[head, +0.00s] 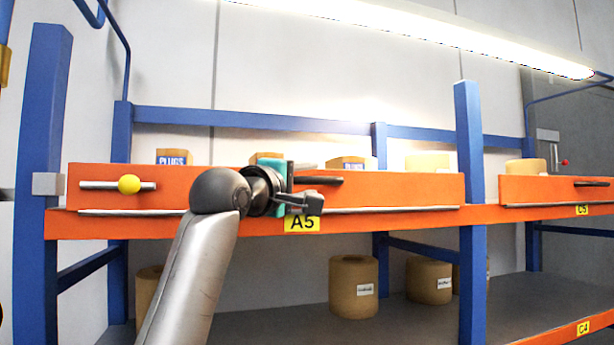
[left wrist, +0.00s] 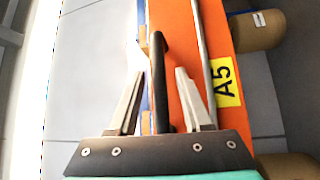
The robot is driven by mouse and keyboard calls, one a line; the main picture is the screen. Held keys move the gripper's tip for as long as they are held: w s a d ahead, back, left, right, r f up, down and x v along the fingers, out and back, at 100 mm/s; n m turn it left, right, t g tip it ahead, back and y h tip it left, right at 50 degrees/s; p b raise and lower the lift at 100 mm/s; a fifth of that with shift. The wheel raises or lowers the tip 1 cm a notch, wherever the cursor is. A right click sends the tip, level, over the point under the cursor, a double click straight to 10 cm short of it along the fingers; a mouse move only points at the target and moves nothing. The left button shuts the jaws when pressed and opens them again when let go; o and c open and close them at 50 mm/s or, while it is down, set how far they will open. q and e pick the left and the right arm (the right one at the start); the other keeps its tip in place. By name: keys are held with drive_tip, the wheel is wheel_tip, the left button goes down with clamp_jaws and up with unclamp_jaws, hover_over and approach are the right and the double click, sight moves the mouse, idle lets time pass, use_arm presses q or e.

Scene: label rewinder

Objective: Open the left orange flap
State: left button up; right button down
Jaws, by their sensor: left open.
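The left orange flap (head: 400,188) is a long upright panel along the front of the upper shelf, standing closed above the orange beam. A dark bar handle (head: 325,181) is on its face; it also shows in the left wrist view (left wrist: 158,60). My left gripper (head: 312,200) is in front of the flap near this handle. In the left wrist view my left gripper (left wrist: 160,76) is open, with the handle in the picture between its two fingers. I cannot tell whether either finger touches it. My arm hides part of the flap. My right gripper is not in view.
A yellow A5 label (head: 302,223) is on the beam below. A blue post (head: 469,150) separates this flap from the right orange flap (head: 540,188). Brown rolls (head: 353,286) stand on the lower shelf.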

use_arm(q)
drive_tip(key=shift+c, duration=0.3)
clamp_jaws()
drive_tip(key=shift+f, duration=0.1)
idle(1.0)
